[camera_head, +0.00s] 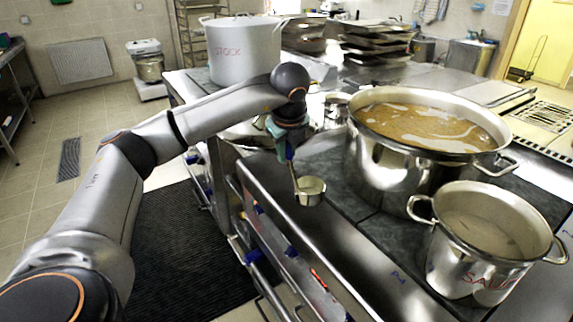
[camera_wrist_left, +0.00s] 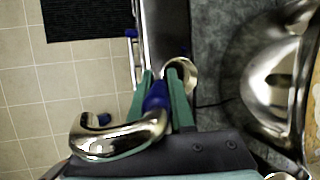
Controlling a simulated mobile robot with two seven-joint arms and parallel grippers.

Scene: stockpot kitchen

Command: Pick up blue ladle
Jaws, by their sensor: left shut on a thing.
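The blue ladle has a blue grip (camera_wrist_left: 156,97), a shiny metal hook end (camera_wrist_left: 115,143) and a round metal bowl (camera_head: 311,191). My left gripper (camera_head: 284,148) is shut on the blue grip. In the left wrist view its green fingers (camera_wrist_left: 160,86) stand on either side of that grip. The ladle hangs bowl-down near the front edge of the stove, left of the large soup pot (camera_head: 385,153). I cannot tell exactly how high the bowl is above the stove's edge. My right gripper is not in view.
A smaller two-handled pot (camera_head: 462,262) with red lettering stands at the front right. A white pot marked STOCK (camera_head: 242,68) stands at the back left. The stove's front rail (camera_head: 290,240) runs below the ladle. The tiled floor at left (camera_head: 40,190) is clear.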

